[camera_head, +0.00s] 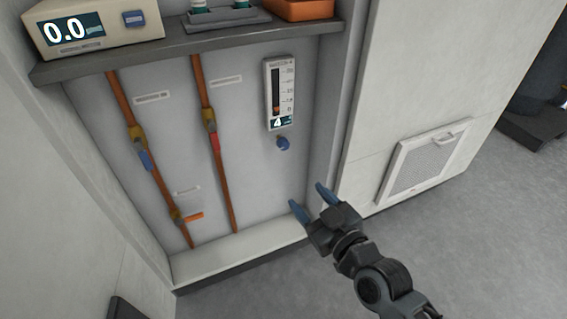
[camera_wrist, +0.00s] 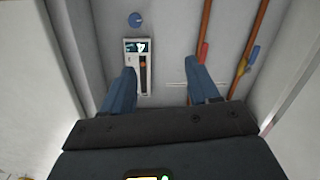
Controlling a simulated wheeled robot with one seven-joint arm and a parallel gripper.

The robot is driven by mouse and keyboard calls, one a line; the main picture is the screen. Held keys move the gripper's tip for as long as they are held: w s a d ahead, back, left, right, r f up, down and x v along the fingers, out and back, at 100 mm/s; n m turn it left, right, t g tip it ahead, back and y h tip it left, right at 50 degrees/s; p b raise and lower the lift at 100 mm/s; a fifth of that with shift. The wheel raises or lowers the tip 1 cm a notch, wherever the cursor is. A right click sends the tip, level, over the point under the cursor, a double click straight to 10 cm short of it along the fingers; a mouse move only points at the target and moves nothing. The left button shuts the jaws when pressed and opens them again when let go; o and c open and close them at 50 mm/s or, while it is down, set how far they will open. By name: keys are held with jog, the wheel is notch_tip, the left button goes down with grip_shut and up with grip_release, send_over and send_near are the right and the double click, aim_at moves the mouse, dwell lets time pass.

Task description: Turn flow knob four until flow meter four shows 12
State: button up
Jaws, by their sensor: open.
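A flow meter (camera_head: 279,93), a white upright panel with a dark tube and scale, is on the back wall of the recess; its small display seems to read 4. A blue round knob (camera_head: 283,143) sits just below it. I cannot read a number label for either. In the wrist view the flow meter (camera_wrist: 138,60) appears upside down, with the blue knob (camera_wrist: 136,19) above it. My gripper (camera_head: 312,200) is open and empty, with blue fingers, in front of the recess, below and right of the knob and apart from it. The wrist view also shows both fingers (camera_wrist: 165,75) spread.
Two orange pipes with valves, one blue-handled (camera_head: 145,159) and one red-handled (camera_head: 215,143), run down the wall left of the meter. A shelf (camera_head: 200,44) overhangs above, with a device reading 0.0 (camera_head: 92,27). A vented panel (camera_head: 425,160) is at right.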

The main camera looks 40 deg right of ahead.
jog(key=w+d+f+b, duration=0.4)
jog(key=w, duration=0.3)
jog(key=n+t+b, duration=0.1)
jog(key=b, duration=0.2)
send_near(285, 146)
jog(key=a+x, duration=0.1)
jog(key=x, duration=0.2)
jog(key=shift+h, duration=0.3)
jog(key=shift+d+x, duration=0.2)
jog(key=shift+x, duration=1.85)
jog(key=shift+d+x, duration=0.2)
jog(key=shift+x, duration=1.85)
jog(key=shift+s, duration=0.1)
jog(key=c, duration=1)
